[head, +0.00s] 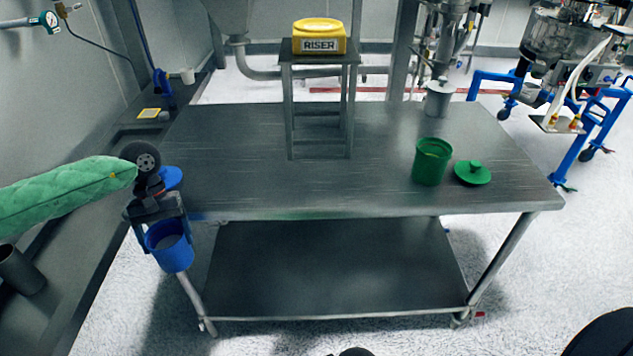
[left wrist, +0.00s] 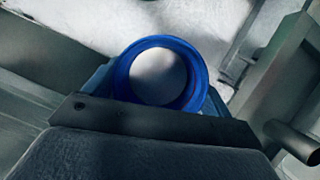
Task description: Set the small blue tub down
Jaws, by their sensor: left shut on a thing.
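The small blue tub (head: 172,254) hangs in my left gripper (head: 160,219), at the front left corner of the steel table (head: 300,190). The gripper is shut on it. The tub is roughly upright, with its bottom lower than the tabletop and clear of the floor. In the left wrist view the tub's blue rim (left wrist: 123,76) is seen from above, with a pale grey-white inside; I cannot tell whether that is powder. My right gripper is not in view.
A blue disc, perhaps a lid (head: 174,177), lies by the table's left edge, partly behind my wrist. A green tub (head: 431,165) and green lid (head: 473,173) are on the right. A stand with a yellow riser (head: 319,33) stands at the back. The table's middle is clear.

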